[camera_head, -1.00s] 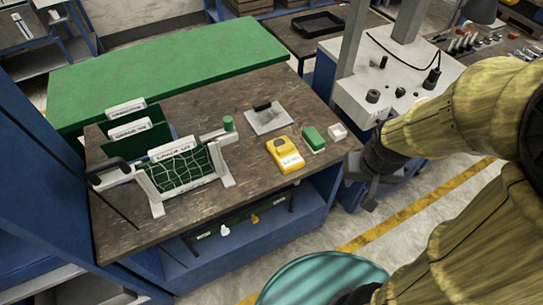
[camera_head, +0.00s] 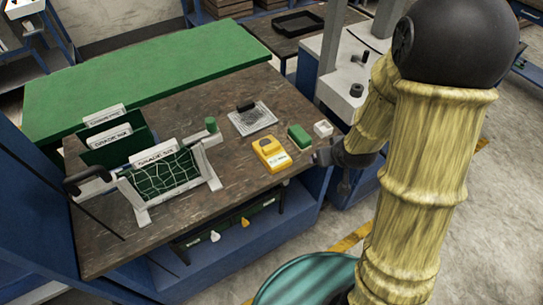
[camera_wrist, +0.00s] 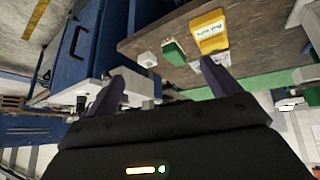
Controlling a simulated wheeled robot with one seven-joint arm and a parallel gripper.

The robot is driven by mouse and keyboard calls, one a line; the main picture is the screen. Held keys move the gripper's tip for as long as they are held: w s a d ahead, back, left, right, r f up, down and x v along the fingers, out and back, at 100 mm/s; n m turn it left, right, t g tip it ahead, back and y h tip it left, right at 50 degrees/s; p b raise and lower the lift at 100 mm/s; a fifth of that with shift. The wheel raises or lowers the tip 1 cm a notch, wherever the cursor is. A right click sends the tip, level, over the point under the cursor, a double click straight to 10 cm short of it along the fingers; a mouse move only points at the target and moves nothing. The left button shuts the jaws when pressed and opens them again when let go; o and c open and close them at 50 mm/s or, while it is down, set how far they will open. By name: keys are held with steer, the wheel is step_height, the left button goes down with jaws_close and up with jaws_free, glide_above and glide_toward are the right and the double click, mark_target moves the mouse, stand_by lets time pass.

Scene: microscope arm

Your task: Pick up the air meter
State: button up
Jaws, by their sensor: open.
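The air meter appears to be the yellow handheld device (camera_head: 271,154) lying on the brown table near its right front edge. It also shows at the top of the wrist view (camera_wrist: 211,36), with a white label. My gripper (camera_head: 340,165) is just off the table's right edge, to the right of the yellow device and apart from it. In the wrist view my gripper (camera_wrist: 165,82) has its two dark fingers spread, with nothing between them. In the head view the fingers are small and partly hidden by my arm.
A green block (camera_head: 300,136) and a small white box (camera_head: 323,129) lie between the yellow device and my gripper. A silver plate (camera_head: 252,120) lies behind. A rack with green folders (camera_head: 165,172) stands left. A white machine (camera_head: 345,90) stands beyond the table's right side.

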steer(key=w+a+f+n+t+y+b, duration=0.3)
steer(key=a+f+y, duration=0.3)
steer(key=a+f, duration=0.3)
step_height(320, 180, down, 2)
steer(key=shift+w+a+f+n+t+y, duration=0.15)
steer(key=shift+w+n+t+y, duration=0.3)
steer(key=shift+w+t, duration=0.3)
